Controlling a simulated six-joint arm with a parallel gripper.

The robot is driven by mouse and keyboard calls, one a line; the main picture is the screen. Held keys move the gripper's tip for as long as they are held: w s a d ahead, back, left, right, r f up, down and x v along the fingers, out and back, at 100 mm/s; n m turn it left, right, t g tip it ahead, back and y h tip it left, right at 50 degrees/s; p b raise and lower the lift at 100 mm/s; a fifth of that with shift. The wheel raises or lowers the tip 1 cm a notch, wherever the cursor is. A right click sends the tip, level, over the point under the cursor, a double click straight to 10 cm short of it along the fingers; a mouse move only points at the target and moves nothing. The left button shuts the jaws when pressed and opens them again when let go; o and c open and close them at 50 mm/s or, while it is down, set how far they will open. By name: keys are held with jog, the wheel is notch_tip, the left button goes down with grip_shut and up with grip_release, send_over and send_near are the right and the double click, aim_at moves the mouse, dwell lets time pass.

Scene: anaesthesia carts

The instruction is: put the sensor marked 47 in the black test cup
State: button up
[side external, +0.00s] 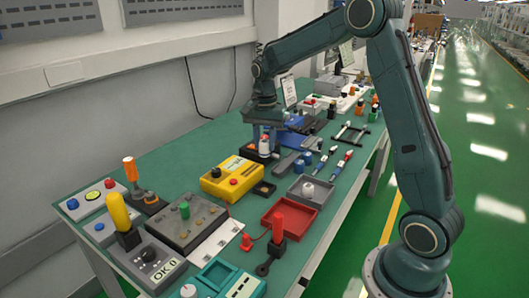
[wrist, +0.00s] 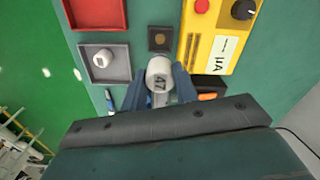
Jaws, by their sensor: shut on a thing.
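The white cylindrical sensor marked 47 (wrist: 158,76) is between the two blue fingers of my gripper (wrist: 160,72) in the wrist view, its number facing the camera. In the side view my gripper (side external: 264,143) is shut on the white sensor (side external: 264,149), behind the yellow box. A small black square holder with a brownish round middle, seemingly the black test cup (wrist: 159,39), lies just beyond the fingertips in the wrist view. It also shows beside the yellow box in the side view (side external: 264,188). The sensor's height above the table is hard to judge.
A grey tray (wrist: 122,74) holding another white sensor (wrist: 103,58) lies left of the cup in the wrist view. A red tray (side external: 287,207) adjoins it. The yellow box (wrist: 218,45) with a red button and black knob stands right of the cup. Pens lie nearby.

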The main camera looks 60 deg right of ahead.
notch_tip(320, 180, down, 8)
jog(key=shift+f, duration=0.2)
jog(key=shift+f, duration=2.1)
jog(key=shift+f, duration=0.15)
jog(key=o, duration=1.1)
jog(key=shift+c, duration=0.2)
notch_tip(320, 180, up, 12)
jog(key=shift+f, duration=0.1)
jog(key=shift+r, duration=0.3)
